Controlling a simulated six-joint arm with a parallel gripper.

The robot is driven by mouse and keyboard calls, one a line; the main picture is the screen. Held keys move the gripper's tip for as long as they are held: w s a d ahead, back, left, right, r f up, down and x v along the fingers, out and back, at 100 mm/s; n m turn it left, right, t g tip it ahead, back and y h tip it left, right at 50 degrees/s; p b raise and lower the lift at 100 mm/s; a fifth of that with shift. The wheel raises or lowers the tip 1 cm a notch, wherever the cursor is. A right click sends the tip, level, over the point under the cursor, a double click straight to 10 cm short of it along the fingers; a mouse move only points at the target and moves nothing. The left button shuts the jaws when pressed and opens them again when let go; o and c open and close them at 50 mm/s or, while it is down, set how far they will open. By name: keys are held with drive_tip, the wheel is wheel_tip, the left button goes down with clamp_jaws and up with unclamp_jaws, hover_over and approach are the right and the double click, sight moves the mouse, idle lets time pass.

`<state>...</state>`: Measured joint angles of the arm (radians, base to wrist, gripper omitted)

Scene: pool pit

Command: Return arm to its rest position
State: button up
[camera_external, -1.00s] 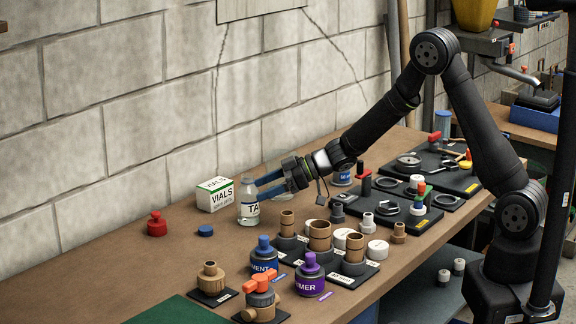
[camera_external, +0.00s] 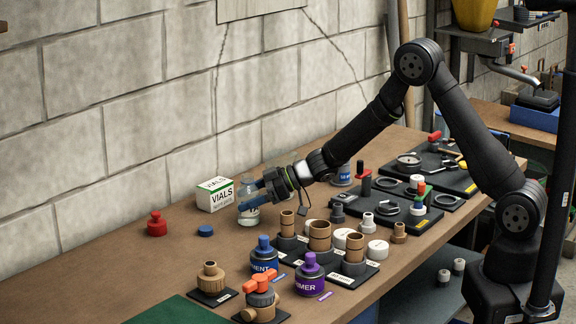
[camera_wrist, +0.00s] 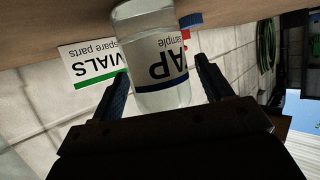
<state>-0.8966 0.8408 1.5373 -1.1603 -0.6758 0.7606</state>
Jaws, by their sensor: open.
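My gripper (camera_external: 256,192) is over the bench near the wall, its blue fingers reaching left at a clear jar (camera_external: 248,217). In the wrist view my gripper (camera_wrist: 161,70) is open, with one finger on each side of the jar (camera_wrist: 150,18). The jar has a white label reading "TAP sample" and looks upside down in that view. In the external view it stands upright on the bench, its upper part partly hidden by the fingers. I cannot tell whether a finger touches it.
A white and green VIALS box (camera_external: 214,195) stands just left of the jar. Brown cups (camera_external: 320,236), a blue bottle (camera_external: 264,256) and a purple bottle (camera_external: 310,272) stand in front. A black tool board (camera_external: 372,206) lies to the right.

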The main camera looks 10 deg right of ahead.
sight(250, 183)
drive_tip(key=r, duration=0.3)
drive_tip(key=shift+w+d+r, duration=0.2)
drive_tip(key=shift+d+r, duration=0.1)
drive_tip(key=w+d+r, duration=0.5)
drive_tip(key=d+r, duration=0.1)
drive_tip(key=d, duration=0.3)
drive_tip(key=w+a+m+t+h, duration=0.1)
drive_tip(key=w+a+m+t, duration=0.2)
drive_tip(key=a+m+t, duration=0.2)
drive_tip(key=shift+a+m+t+h, duration=0.3)
drive_tip(key=shift+a+m+t, duration=0.1)
drive_tip(key=shift+a+t, duration=0.25)
drive_tip(key=shift+w+f+m+t+h, duration=0.15)
drive_tip(key=shift+f+m+t+h, duration=0.15)
drive_tip(key=shift+f+m+t, duration=0.25)
